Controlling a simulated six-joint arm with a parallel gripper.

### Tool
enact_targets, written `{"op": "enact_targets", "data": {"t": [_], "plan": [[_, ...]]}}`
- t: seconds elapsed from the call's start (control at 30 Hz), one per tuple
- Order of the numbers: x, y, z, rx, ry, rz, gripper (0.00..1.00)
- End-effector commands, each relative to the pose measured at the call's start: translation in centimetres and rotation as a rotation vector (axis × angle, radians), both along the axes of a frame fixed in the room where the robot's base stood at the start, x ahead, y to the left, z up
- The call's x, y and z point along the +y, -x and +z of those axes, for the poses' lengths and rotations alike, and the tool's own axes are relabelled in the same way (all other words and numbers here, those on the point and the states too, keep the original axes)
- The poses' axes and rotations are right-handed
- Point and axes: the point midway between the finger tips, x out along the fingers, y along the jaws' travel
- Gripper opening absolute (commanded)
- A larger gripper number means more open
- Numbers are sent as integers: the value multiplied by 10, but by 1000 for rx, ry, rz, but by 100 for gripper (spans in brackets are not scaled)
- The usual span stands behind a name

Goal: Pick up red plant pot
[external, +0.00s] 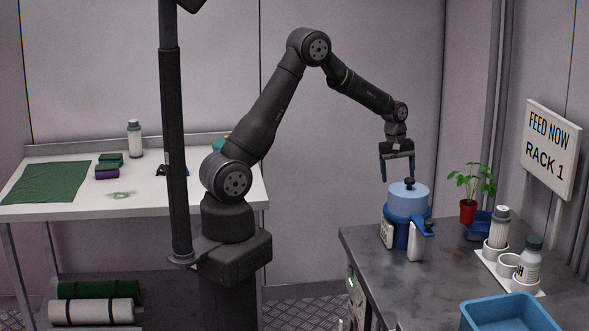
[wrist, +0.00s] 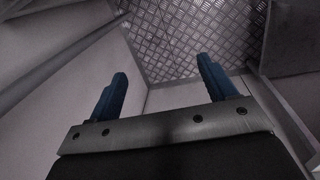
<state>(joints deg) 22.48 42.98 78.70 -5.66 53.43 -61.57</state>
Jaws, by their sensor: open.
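The red plant pot (external: 467,211) holds a green leafy plant (external: 472,181). It stands upright on the dark bench at the right in the external view, behind a blue tray-like item. My gripper (external: 397,179) hangs in the air to the left of the pot and higher than it, pointing down. Its blue fingers are apart with nothing between them. The wrist view shows the two blue fingers (wrist: 164,88) spread over wall and floor. The pot does not show in the wrist view.
A blue-lidded device (external: 408,200) stands on the bench just below my gripper, left of the pot. White-and-grey bottles (external: 498,228) stand in a white holder in front of the pot. A blue bin (external: 510,312) sits at the front. A sign (external: 550,148) is at the right.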

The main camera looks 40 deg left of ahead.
Motion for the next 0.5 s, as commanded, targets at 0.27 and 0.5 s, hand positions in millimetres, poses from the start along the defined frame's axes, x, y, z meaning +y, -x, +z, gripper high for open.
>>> {"op": "enact_targets", "data": {"t": [0.27, 0.5], "plan": [[-133, 24, 69, 64, 100, 394, 77], [-222, 66, 122, 156, 161, 684, 77]]}}
